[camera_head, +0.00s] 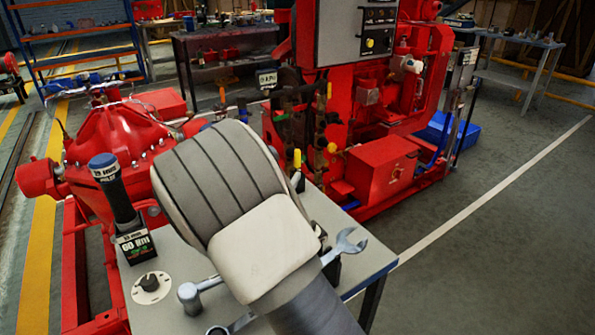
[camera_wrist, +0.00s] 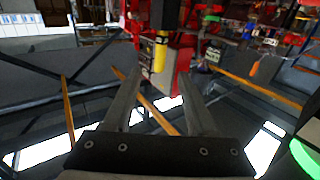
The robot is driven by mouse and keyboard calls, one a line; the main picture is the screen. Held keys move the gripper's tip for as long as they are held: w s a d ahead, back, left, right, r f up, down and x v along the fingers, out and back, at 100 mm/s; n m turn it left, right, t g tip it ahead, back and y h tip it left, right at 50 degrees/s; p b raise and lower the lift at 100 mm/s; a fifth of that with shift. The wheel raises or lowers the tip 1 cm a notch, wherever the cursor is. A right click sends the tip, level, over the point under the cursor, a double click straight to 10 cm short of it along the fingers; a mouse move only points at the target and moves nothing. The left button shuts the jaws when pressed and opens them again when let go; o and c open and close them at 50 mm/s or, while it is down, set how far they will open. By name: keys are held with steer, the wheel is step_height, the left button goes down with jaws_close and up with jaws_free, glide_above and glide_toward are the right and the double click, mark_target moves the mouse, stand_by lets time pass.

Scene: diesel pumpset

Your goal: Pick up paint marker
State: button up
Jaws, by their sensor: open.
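I cannot pick out the paint marker for certain in either view. My arm covers the middle of the grey table (camera_head: 358,262) in the head view and may hide it. My gripper itself is hidden behind the arm there. In the wrist view my gripper (camera_wrist: 157,76) shows two spread fingers with nothing between them. Beyond the fingertips is blurred red machinery (camera_wrist: 183,82) with a yellow upright part (camera_wrist: 160,55); I cannot tell exactly what that part is.
Red pump machinery (camera_head: 115,137) stands behind at left, a red engine unit (camera_head: 380,165) behind at right. Open floor (camera_head: 480,260) lies right.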

steer(key=b+x, duration=0.2)
steer(key=x, duration=1)
steer(key=shift+w, duration=0.35)
steer(key=shift+d, duration=0.15)
jaws_close()
